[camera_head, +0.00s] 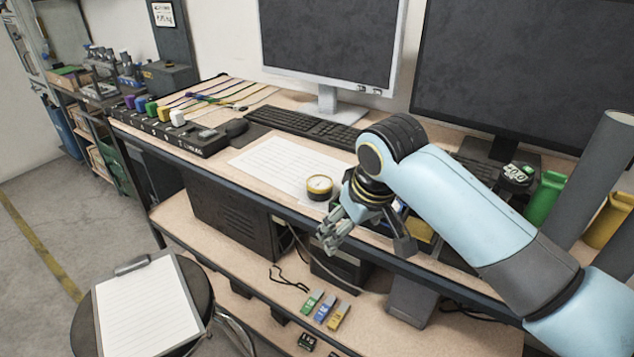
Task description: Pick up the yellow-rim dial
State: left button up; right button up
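The yellow-rim dial (319,185) is a small round gauge with a pale face and a dark body. It sits on the wooden workbench at the right edge of a white lined sheet, near the bench's front edge. My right gripper (328,240) is just in front of and below the dial in the picture, over the bench's front edge, and looks apart from it. Its fingers are small and seen at an angle, so how far they are open is unclear. Nothing shows between them. My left gripper is not in the picture.
A keyboard (310,125) and two monitors (330,42) stand behind the dial. A black strip with several coloured blocks (178,118) is at left. Green (543,198) and yellow (608,220) containers are at right. A clipboard (146,308) lies on a stool in front.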

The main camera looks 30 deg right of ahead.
jog(key=m, duration=0.1)
send_near(320, 182)
jog(key=f, duration=0.4)
jog(key=shift+w+d+m+t+p, duration=0.15)
jog(key=shift+w+m+t+p, duration=0.15)
jog(key=shift+w+p, duration=0.05)
jog(key=shift+x, duration=3.15)
jog(key=shift+w+r, duration=0.1)
jog(key=c, duration=1.3)
